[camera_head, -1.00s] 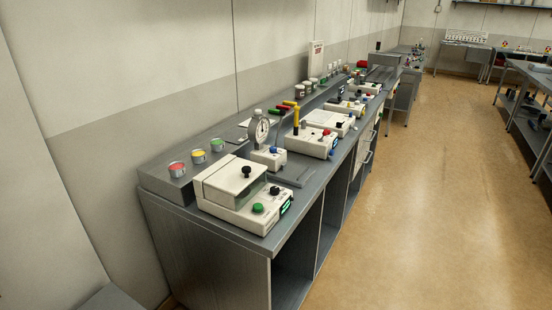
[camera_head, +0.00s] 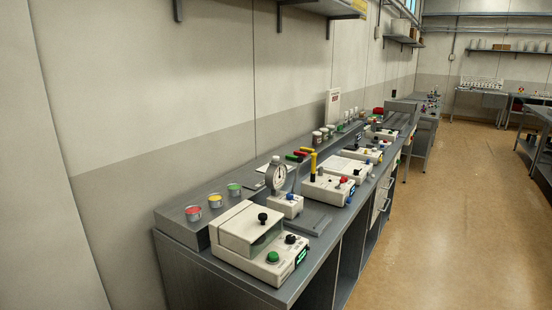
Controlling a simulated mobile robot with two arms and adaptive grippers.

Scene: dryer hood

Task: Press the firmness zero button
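A small white device with a round dial gauge (camera_head: 279,177) on top stands on the grey bench. A blue button (camera_head: 291,197) sits on its white base (camera_head: 286,207). Which button is the firmness zero button cannot be read from any label at this distance. In front of it is a white lidded device (camera_head: 251,237) with a black knob, a green button (camera_head: 272,256) and a green display. Behind it is a white device (camera_head: 328,189) with a yellow upright cylinder, a red button and a blue button. Neither of my grippers is in view.
The grey bench (camera_head: 318,251) runs along the wall into the distance. Red, yellow and green tins (camera_head: 215,200) stand on its raised back ledge. A grey flat plate (camera_head: 309,220) lies near the gauge device. Wall shelves (camera_head: 320,7) hang above. The tan floor (camera_head: 450,220) at right is clear.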

